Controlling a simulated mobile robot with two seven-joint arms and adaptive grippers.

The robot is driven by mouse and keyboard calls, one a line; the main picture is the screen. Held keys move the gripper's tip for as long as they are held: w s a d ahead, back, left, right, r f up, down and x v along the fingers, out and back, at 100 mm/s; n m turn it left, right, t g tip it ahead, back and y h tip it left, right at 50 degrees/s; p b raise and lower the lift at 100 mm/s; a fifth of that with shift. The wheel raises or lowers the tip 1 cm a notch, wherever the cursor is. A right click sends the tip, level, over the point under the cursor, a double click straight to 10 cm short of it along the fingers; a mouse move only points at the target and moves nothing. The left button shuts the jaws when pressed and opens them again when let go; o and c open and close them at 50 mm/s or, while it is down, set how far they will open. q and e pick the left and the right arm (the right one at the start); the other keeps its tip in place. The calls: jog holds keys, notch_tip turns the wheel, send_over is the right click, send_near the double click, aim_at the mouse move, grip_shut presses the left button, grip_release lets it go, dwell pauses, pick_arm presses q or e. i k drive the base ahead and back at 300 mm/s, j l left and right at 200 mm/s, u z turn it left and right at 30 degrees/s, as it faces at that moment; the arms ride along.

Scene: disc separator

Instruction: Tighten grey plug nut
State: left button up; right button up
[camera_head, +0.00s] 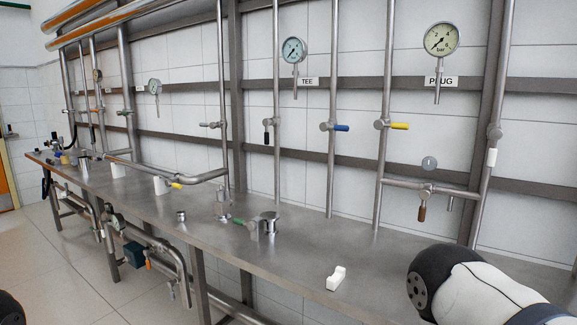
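The PLUG label (441,82) is on the wall frame at the right, under a large pressure gauge (441,39). Below it, a horizontal pipe (405,184) runs between two uprights and carries a brown-handled valve (423,205). A short grey stub (451,203) hangs under this pipe, and a small round grey disc (429,163) shows above it. I cannot tell for sure which part is the grey plug nut, or how tight it is. Part of my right arm fills the lower right, but no gripper fingers show. My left gripper is out of view.
A long steel bench (240,262) runs along the wall. On it are a white block (336,278), a green-handled valve (262,224) and a small metal fitting (181,216). Yellow (400,126) and blue (342,128) valve handles project from the upright pipes. The front right bench top is mostly clear.

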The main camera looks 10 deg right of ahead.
aim_at(428, 163)
jog(key=z, duration=1.2)
